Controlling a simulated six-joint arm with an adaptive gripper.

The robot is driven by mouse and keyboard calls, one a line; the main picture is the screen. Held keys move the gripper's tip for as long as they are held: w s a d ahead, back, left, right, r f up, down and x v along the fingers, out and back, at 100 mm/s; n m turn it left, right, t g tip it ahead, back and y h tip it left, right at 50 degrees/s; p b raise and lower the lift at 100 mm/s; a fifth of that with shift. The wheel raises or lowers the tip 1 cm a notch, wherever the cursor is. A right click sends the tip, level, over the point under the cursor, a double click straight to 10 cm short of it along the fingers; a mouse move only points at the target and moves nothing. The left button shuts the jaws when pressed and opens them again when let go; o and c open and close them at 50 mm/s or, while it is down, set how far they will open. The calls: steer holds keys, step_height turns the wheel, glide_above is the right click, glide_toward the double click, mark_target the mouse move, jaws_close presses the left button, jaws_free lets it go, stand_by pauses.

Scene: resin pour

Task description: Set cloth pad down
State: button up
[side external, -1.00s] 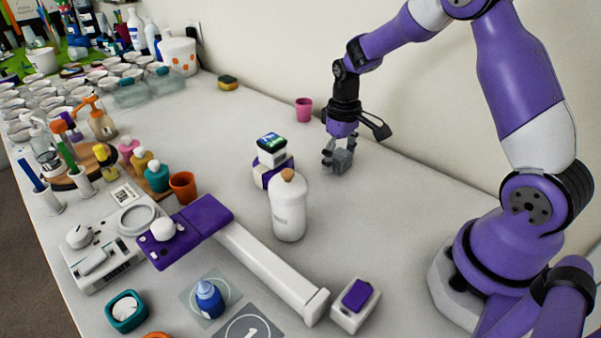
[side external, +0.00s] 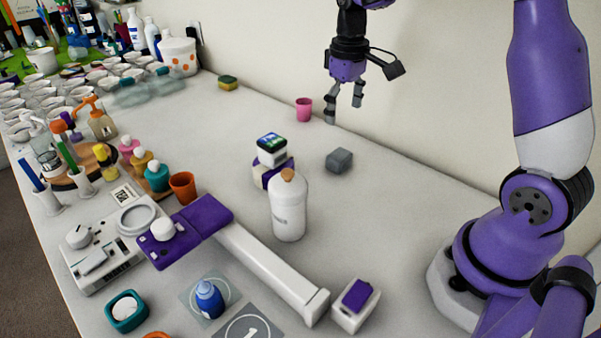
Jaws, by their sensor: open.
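The cloth pad (side external: 339,160) is a small dark grey block. It lies on the white table in the right half of the side external view, near the wall. My gripper (side external: 344,107) hangs above and slightly behind the pad in the picture, clear of it. Its two fingers are spread and nothing is between them.
A pink cup (side external: 304,109) stands near the wall, left of my gripper. The table right of the pad (side external: 400,200) is clear.

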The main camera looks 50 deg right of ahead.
steer(key=s+a+r+t, duration=0.2)
steer(key=s+a, duration=0.3)
steer(key=s, duration=0.1)
steer(key=s+a+r+t, duration=0.3)
steer(key=s+a, duration=0.2)
steer(key=s, duration=0.2)
steer(key=shift+r+t, duration=0.2)
steer(key=shift+t, duration=0.1)
